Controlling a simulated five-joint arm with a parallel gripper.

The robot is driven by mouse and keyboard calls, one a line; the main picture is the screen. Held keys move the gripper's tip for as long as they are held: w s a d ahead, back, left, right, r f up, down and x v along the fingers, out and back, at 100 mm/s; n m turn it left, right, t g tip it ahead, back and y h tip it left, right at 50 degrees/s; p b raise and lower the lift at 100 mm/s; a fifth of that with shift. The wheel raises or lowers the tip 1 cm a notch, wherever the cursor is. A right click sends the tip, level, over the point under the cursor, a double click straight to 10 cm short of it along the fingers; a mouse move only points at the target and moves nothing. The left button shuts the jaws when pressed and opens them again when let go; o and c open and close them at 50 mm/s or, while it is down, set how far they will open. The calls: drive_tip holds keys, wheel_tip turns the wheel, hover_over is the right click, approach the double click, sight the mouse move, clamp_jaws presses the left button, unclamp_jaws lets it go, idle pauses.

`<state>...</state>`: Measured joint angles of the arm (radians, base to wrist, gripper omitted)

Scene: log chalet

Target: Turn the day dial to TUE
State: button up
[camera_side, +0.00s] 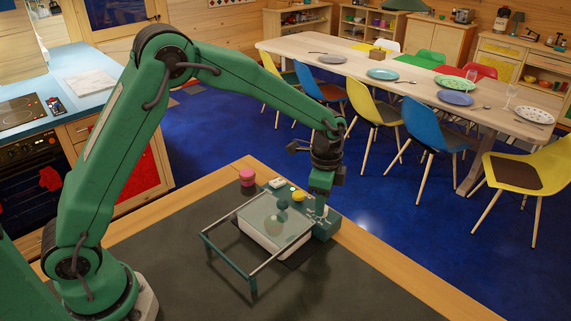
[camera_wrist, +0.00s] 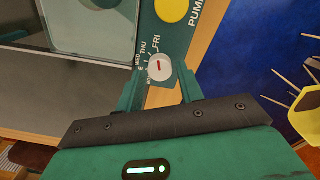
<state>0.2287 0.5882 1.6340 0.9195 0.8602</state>
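The day dial (camera_wrist: 159,67) is a small round white knob with a short red mark, on a green control panel (camera_wrist: 178,48). Labels WED, THU and FRI show beside it, with a partly covered label ending in E. In the side view, my gripper (camera_side: 320,207) points down at the panel and hides the dial.
A yellow button (camera_wrist: 172,9) marked PUMP sits beyond the dial; it also shows in the side view (camera_side: 298,195). A clear-topped tank (camera_side: 262,215) adjoins the panel, with a metal rail (camera_side: 230,264) around it.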

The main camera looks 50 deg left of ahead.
drive_tip(key=shift+f, duration=0.65)
drive_tip(key=c, duration=0.7)
